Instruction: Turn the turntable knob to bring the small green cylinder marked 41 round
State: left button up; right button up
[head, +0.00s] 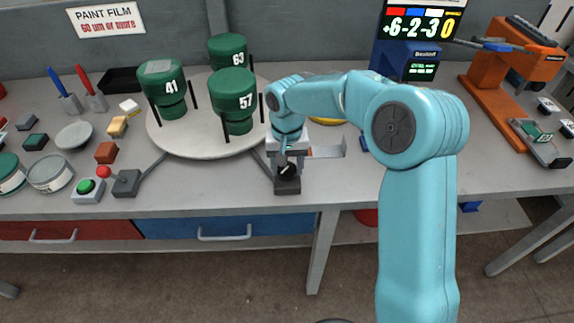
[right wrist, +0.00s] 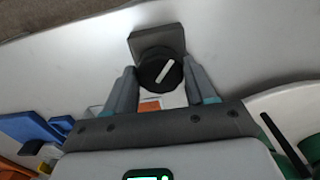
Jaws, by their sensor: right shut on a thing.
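The round white turntable (head: 190,144) carries three green cylinders. The one marked 41 (head: 165,83) stands at the left, with a grey patch on top. The one marked 57 (head: 234,97) stands at the front and the one marked 63 (head: 228,50) at the back. The black knob (head: 287,170) is on a dark block at the table's front edge, right of the turntable. My right gripper (head: 286,162) points down at it. In the right wrist view its fingers lie on both sides of the knob (right wrist: 158,72), whose white mark is slanted. My left gripper is not in view.
A second dark block (head: 127,182) is at the turntable's front left, near a green button (head: 86,187). Dark posts stand beside the cylinders. An orange stand (head: 490,85) is at the right.

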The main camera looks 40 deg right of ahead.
aim_at(287, 167)
jog(key=shift+m+b, duration=0.6)
jog(key=shift+m, duration=2.3)
jog(key=shift+s+f+m+b, duration=0.1)
jog(key=shift+m+b, duration=0.45)
jog(key=shift+m, duration=1.05)
jog(key=o, duration=1)
jog(key=shift+o, duration=0.2)
jog(key=shift+r, duration=0.6)
notch_tip(287, 167, up, 15)
jog(key=p, duration=0.2)
jog(key=shift+r, duration=0.15)
